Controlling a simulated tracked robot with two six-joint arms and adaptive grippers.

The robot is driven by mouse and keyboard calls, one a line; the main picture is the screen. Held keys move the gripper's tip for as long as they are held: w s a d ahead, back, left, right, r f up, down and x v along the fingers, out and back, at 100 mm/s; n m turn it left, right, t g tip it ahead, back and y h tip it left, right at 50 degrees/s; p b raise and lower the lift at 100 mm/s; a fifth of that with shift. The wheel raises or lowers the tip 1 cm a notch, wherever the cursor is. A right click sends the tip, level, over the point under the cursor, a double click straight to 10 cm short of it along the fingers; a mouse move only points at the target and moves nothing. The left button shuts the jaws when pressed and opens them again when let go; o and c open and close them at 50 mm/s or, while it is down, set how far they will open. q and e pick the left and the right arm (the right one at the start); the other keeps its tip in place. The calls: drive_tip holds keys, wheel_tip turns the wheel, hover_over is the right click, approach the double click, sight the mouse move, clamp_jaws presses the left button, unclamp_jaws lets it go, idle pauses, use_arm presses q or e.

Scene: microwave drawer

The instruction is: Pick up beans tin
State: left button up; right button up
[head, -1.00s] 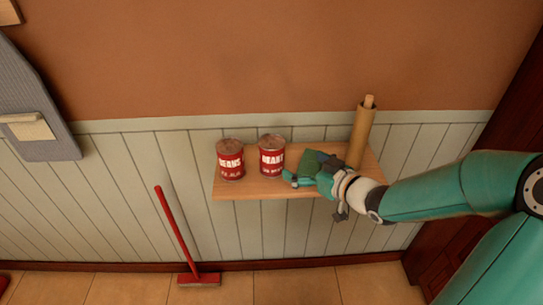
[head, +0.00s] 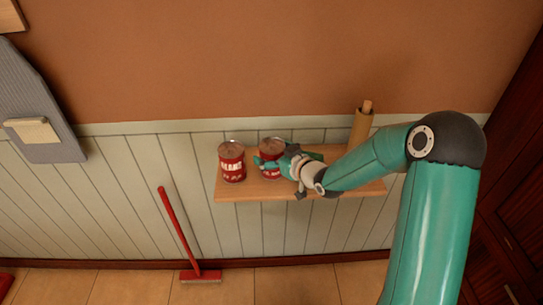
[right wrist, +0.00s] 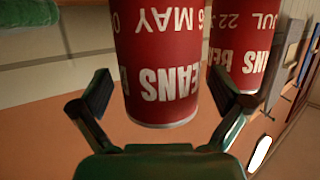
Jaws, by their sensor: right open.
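Two red beans tins stand upright on a wooden wall shelf (head: 345,190). The left tin (head: 232,162) is clear of my gripper. The right tin (head: 272,147) is partly hidden behind my right gripper (head: 263,164), which is at its front. In the right wrist view, upside down, the nearer tin (right wrist: 160,70) stands between the two open fingers of my right gripper (right wrist: 165,98), with gaps showing beside it. The other tin (right wrist: 240,50) is behind it to the right. My left gripper is not in view.
A roll (head: 362,125) stands at the right of the shelf. A green object (head: 315,156) is mostly hidden behind my right gripper. A red broom (head: 180,235) leans below left. An ironing board (head: 45,100) is at the far left.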

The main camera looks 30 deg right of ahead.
drive_tip(key=shift+w, duration=0.2)
drive_tip(key=c, duration=1.5)
drive_tip(key=shift+c, duration=0.8)
drive_tip(key=shift+r, duration=0.15)
